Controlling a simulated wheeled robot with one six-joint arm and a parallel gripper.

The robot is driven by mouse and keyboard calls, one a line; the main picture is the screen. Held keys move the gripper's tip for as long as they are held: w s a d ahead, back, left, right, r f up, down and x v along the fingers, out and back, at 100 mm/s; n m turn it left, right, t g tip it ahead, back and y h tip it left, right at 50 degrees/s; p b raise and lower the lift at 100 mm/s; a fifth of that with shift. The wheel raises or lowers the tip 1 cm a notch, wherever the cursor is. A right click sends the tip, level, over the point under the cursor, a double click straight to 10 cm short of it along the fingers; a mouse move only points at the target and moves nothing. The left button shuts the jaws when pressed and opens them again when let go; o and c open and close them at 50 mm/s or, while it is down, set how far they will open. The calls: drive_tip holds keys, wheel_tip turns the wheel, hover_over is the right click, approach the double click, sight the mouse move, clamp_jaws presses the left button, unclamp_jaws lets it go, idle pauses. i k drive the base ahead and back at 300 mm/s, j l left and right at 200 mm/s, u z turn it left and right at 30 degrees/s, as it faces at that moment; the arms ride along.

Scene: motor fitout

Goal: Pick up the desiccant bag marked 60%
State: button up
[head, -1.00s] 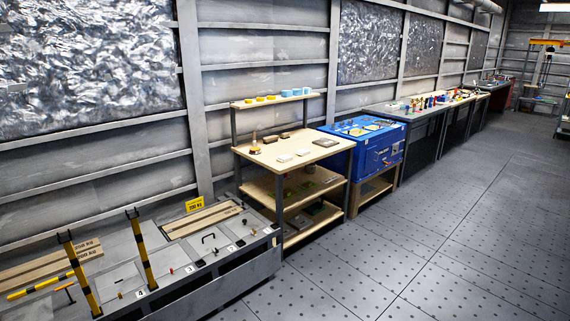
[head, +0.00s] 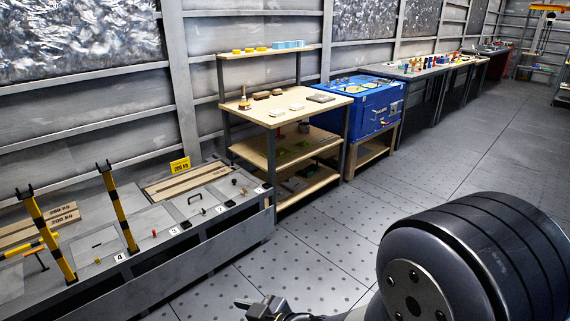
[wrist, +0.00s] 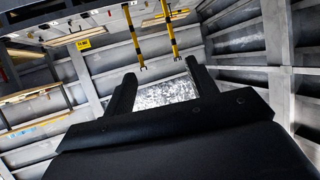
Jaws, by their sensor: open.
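No marking of 60% can be read in any view, and I cannot tell which item is the desiccant bag. Small pale flat items (head: 297,107) and a few darker ones lie on the top board of a wooden shelf unit (head: 330,98), too small to identify. My gripper (wrist: 158,82) shows in the wrist view with its two fingers apart and nothing between them. Part of it also shows at the bottom of the head view (head: 262,308), over the floor and well away from the shelf unit.
A blue case (head: 368,108) on a wooden stand is right of the shelf unit. A grey low bench (head: 215,235) with numbered places and yellow-black posts (head: 120,208) is at left. Long workbenches (head: 428,70) run behind. The metal floor (head: 480,150) at right is clear.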

sight(276, 113)
drive_tip(key=i, duration=2.2)
drive_tip(key=i+j+z, duration=0.15)
drive_tip(key=i, duration=0.35)
drive_tip(key=i+j+z, duration=0.15)
drive_tip(key=i, duration=0.35)
drive_tip(key=i+j+z, duration=0.15)
drive_tip(key=i, duration=0.35)
drive_tip(key=i+j+z, duration=0.15)
drive_tip(key=i+j, duration=0.15)
drive_tip(key=i, duration=0.2)
